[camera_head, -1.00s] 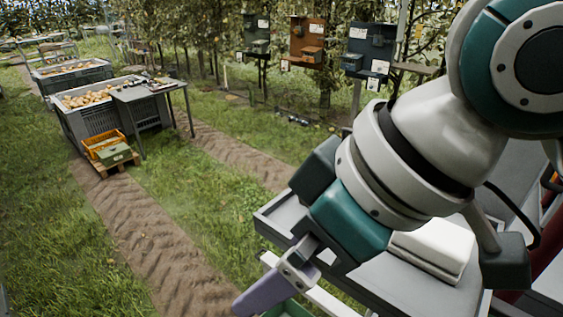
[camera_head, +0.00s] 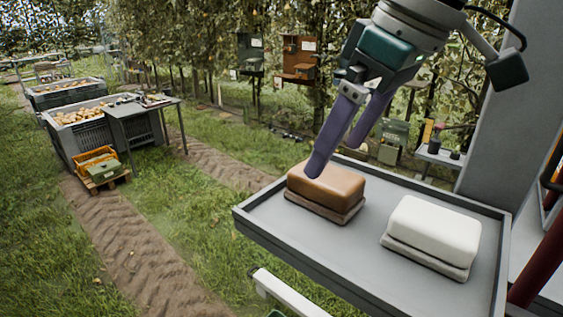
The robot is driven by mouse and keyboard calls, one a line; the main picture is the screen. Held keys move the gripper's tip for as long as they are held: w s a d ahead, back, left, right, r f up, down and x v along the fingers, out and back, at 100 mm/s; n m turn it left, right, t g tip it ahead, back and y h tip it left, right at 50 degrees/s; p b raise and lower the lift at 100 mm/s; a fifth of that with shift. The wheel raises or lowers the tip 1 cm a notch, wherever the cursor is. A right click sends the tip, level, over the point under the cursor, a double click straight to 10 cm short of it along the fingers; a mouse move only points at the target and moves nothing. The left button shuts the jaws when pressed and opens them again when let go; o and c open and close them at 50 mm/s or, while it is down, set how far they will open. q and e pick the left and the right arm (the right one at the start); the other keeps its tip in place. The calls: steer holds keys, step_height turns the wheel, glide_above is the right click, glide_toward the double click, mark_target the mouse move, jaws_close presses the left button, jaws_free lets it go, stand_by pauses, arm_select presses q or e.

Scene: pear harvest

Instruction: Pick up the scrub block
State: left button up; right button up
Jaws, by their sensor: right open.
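Two blocks lie apart on a grey tray (camera_head: 300,247), and I cannot tell from the picture which one is the scrub block. The brown block (camera_head: 330,188) has a darker brown layer underneath and lies near the tray's far left part. The white block (camera_head: 436,226) has a greyish layer underneath and lies to its right. My right gripper (camera_head: 334,158) has purple fingers, is open and empty, and points down at the brown block. Its nearer fingertip overlaps the block's upper left part in the picture; contact cannot be told. My left gripper is not in view.
The tray has a raised rim. A grey post (camera_head: 512,110) stands at its right. Beyond are a table (camera_head: 143,105), pear crates (camera_head: 75,135), an orange crate (camera_head: 95,160) on a pallet, and hanging boxes (camera_head: 300,60). The tray's front left part is bare.

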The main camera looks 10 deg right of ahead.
steer(key=p+x, duration=0.3)
steer(key=x, duration=0.2)
steer(key=shift+w, duration=0.1)
steer(key=shift+a+f, duration=0.1)
steer(key=shift+f, duration=0.2)
steer(key=shift+c, duration=0.4)
steer(key=shift+c, duration=1.4)
steer(key=c, duration=1.1)
step_height(320, 180, up, 16)
steer(key=p, duration=1.6)
steer(key=shift+c, duration=0.2)
step_height(320, 180, up, 4)
glide_above(325, 172)
